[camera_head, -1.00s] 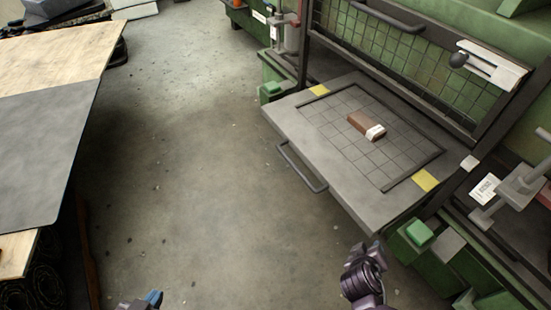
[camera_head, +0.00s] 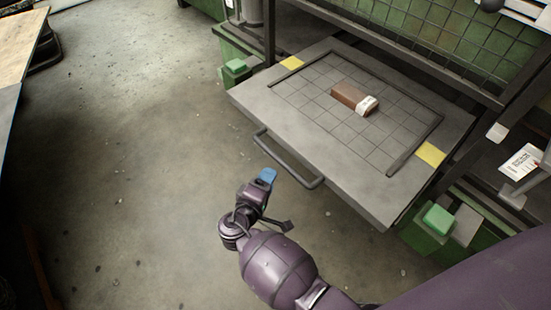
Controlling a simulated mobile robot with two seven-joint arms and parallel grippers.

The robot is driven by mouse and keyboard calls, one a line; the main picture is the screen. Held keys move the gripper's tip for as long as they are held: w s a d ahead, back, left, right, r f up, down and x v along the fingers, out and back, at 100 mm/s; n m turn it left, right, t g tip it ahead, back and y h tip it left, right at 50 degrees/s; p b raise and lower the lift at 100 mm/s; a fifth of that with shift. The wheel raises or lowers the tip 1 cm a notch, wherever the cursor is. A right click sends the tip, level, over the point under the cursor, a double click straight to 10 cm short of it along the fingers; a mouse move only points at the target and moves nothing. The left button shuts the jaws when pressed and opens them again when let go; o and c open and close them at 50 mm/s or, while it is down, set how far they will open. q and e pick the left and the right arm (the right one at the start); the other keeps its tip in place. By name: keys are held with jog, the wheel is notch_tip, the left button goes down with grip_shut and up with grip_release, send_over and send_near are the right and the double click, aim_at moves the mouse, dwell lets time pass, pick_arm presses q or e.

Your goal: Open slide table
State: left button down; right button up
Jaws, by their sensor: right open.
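The slide table (camera_head: 250,103) is a grey metal plate with a grid of squares and a raised dark border. It sticks out from the green machine at the upper right. Its dark bar handle (camera_head: 287,163) is fixed along the front edge. My right gripper (camera_head: 271,190) is open and empty, with a blue fingertip just in front of and below the handle in the picture. It appears apart from the handle, though the exact gap is hard to judge. My left gripper is out of view.
A brown block with a white band (camera_head: 355,100) lies on the slide table. Green buttons (camera_head: 438,219) and (camera_head: 235,67) flank the table on boxes. A dark frame with a mesh guard (camera_head: 430,30) stands behind. The concrete floor (camera_head: 130,150) at left is clear.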

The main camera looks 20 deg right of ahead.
aim_at(279, 163)
jog(key=b+x, duration=0.1)
jog(key=x, duration=0.8)
jog(key=shift+f, duration=0.1)
jog(key=shift+c, duration=0.4)
grip_shut()
